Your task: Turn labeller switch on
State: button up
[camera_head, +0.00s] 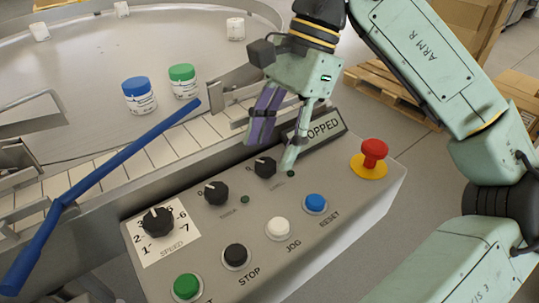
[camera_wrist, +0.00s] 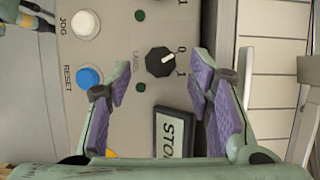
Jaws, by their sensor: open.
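The labeller switch (camera_head: 265,167) is a black rotary knob on the sloped grey control panel. In the wrist view the knob (camera_wrist: 158,62) has "LABEL" lettering beside it and marks 0 and 1; its white pointer line is turned toward the 0. A small dark green lamp (camera_head: 291,173) sits beside it and looks unlit. My gripper (camera_head: 269,153) is open above the knob, with purple-padded fingers pointing down. In the wrist view its fingers (camera_wrist: 160,75) stand on either side of the knob, apart from it as far as I can tell.
A "STOPPED" sign (camera_head: 320,126) stands behind the knob, close to my fingers. A red emergency button (camera_head: 373,154) is to the right. Another black knob (camera_head: 216,193), a speed dial (camera_head: 157,222) and push buttons share the panel. A blue rail (camera_head: 120,160) crosses the conveyor at left.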

aim_at(266, 169)
jog(key=shift+x, duration=1.15)
jog(key=shift+c, duration=0.4)
grip_shut()
jog(key=shift+m+b, duration=0.3)
jog(key=shift+s+f+m+t+b, duration=0.15)
jog(key=shift+m+t+b, duration=0.45)
jog(key=shift+m, duration=0.3)
jog(key=m+t+b, duration=0.1)
jog(key=m+b, duration=0.1)
jog(key=m, duration=0.1)
jog(key=shift+d+m+y, duration=0.1)
jog(key=shift+m+y, duration=0.2)
jog(key=m+t+b, duration=0.1)
jog(key=m, duration=0.2)
jog(key=m+t+b, duration=0.1)
jog(key=m, duration=0.1)
jog(key=shift+s+m, duration=0.25)
jog(key=shift+m, duration=0.15)
